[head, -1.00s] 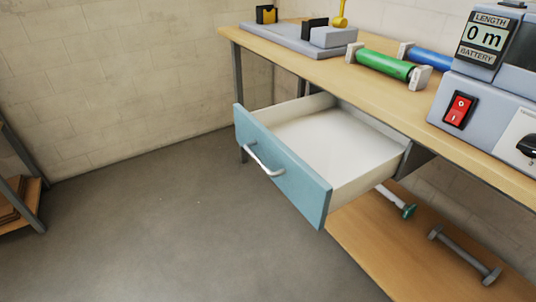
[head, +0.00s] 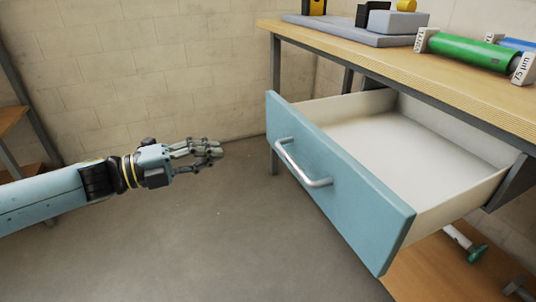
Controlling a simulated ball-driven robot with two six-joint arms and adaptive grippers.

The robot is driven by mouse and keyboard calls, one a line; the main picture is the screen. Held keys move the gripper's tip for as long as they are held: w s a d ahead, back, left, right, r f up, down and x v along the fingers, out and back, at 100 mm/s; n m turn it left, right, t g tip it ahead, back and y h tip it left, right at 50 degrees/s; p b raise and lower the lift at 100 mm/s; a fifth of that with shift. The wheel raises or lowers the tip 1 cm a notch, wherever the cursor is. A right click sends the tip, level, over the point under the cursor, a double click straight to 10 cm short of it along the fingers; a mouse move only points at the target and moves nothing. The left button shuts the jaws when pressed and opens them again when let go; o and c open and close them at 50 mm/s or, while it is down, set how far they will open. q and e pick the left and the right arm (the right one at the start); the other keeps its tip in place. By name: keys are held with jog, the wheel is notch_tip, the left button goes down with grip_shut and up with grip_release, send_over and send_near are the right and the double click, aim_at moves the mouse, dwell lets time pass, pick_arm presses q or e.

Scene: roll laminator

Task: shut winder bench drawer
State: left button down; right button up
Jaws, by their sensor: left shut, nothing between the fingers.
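The winder bench drawer (head: 335,180) stands pulled out from under the bench top. It has a blue front, a metal bar handle (head: 302,166) and a pale, empty-looking inside. My left gripper (head: 218,149) comes in from the left, at about the height of the handle in the picture. It is shut and empty, apart from the drawer, with floor and wall showing between it and the blue front. My right gripper is not in view.
The wooden bench top (head: 440,85) carries a grey device (head: 360,30) and a green roller (head: 468,50). A lower shelf (head: 410,275) holds rods. A rack (head: 30,125) stands at the far left. The floor before the drawer is clear.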

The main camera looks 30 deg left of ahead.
pick_arm(q)
jog(key=b+x, duration=0.1)
jog(key=x, duration=1.3)
jog(key=shift+f, duration=0.1)
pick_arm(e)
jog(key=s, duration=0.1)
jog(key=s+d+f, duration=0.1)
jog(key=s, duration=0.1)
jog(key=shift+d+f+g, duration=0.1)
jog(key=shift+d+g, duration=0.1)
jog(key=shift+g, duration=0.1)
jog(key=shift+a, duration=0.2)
